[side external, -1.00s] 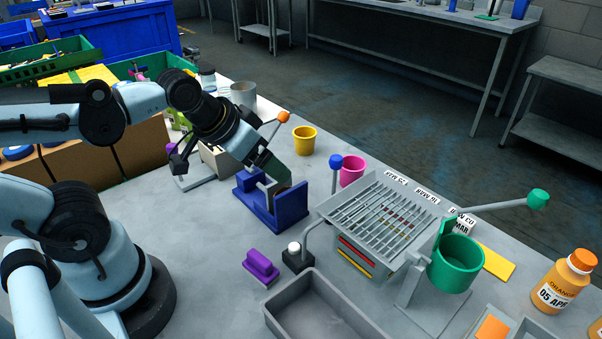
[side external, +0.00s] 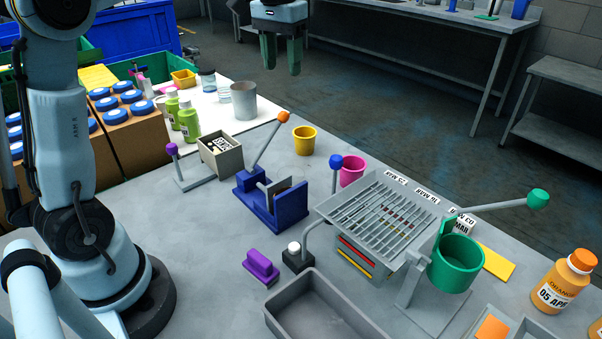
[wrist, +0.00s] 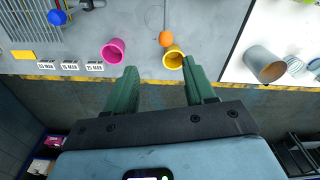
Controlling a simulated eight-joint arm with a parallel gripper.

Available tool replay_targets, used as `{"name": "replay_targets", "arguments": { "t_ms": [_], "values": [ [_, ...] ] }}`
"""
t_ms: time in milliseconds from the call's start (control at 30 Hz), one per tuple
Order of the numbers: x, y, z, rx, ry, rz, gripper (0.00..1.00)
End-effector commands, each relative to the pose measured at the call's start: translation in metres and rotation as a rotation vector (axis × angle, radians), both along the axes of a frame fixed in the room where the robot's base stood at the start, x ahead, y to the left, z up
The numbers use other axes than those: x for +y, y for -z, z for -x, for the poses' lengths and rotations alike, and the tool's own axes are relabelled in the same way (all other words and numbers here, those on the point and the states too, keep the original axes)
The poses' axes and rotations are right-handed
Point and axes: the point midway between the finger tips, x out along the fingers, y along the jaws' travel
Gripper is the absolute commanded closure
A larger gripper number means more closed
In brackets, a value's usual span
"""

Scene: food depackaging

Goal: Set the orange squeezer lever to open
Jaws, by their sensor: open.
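The lever with the orange knob (side external: 283,117) rises tilted up and to the right from the blue squeezer body (side external: 288,211) on the table. A dark part sits in the body's slot; I cannot tell what it is. In the wrist view the orange knob (wrist: 166,39) shows beyond and between my fingertips, beside the yellow cup (wrist: 174,57). My gripper (side external: 281,70) hangs high above the table's far side, open and empty, apart from the lever. Its green fingers (wrist: 160,72) also show apart in the wrist view.
A yellow cup (side external: 304,140) and a pink cup (side external: 351,170) stand near the table's far edge. A blue-knobbed lever (side external: 335,161), a slatted grey rack (side external: 385,215) and a green cup (side external: 456,263) stand to the right. A purple-knobbed lever (side external: 172,149) stands left.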

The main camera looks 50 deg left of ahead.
Motion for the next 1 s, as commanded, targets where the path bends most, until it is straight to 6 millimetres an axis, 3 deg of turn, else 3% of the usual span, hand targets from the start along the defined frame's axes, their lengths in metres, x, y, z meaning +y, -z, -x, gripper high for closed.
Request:
{"name": "replay_targets", "arguments": {
  "t_ms": [367, 1000],
  "values": [
    [0.013, 0.006, -0.008, 0.055, -0.025, 0.014, 0.46],
    [0.013, 0.097, -0.008, 0.052, -0.024, 0.013, 0.46]
  ]
}}
